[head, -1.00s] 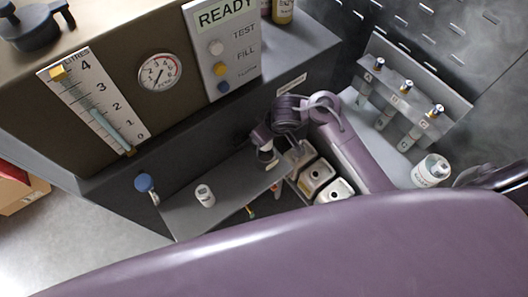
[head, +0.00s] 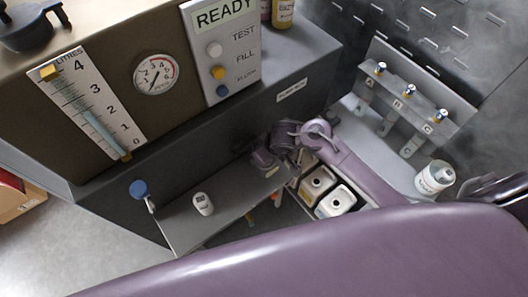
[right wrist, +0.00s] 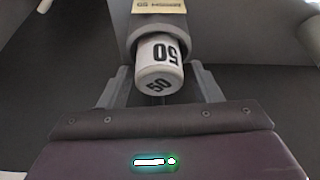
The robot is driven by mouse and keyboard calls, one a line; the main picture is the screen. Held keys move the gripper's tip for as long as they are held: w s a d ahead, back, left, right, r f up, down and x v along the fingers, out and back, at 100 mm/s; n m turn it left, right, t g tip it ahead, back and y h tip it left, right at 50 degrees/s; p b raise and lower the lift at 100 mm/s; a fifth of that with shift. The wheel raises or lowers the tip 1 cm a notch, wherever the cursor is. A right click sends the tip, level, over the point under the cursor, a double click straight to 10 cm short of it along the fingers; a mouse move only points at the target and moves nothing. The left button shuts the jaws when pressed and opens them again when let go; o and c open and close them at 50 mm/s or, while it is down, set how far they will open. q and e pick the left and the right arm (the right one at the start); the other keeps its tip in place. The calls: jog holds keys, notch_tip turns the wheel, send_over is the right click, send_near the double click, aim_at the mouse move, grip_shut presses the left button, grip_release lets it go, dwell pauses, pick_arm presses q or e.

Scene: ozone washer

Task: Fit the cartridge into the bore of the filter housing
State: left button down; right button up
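How deep the cartridge sits cannot be told. My right gripper (right wrist: 158,85) has one finger on each side of the cartridge, with a visible gap to each, so it is open around it. In the head view my right gripper (head: 265,160) is by the dark cabinet front above the shelf; my own arm hides the collar and cartridge there. My left gripper is not in view.
A shelf (head: 185,230) holds a small white container (head: 203,204), with a blue knob (head: 139,189) at its left. White boxes (head: 318,184) stand below my right arm. A rack (head: 440,125) with labelled tubes and a white jar (head: 434,177) is at right. A panel (head: 228,55) reads READY.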

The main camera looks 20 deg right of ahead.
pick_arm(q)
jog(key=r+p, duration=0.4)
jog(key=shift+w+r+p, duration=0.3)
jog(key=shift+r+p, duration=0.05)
pick_arm(e)
jog(key=v, duration=1.2)
jog(key=shift+r, duration=0.1)
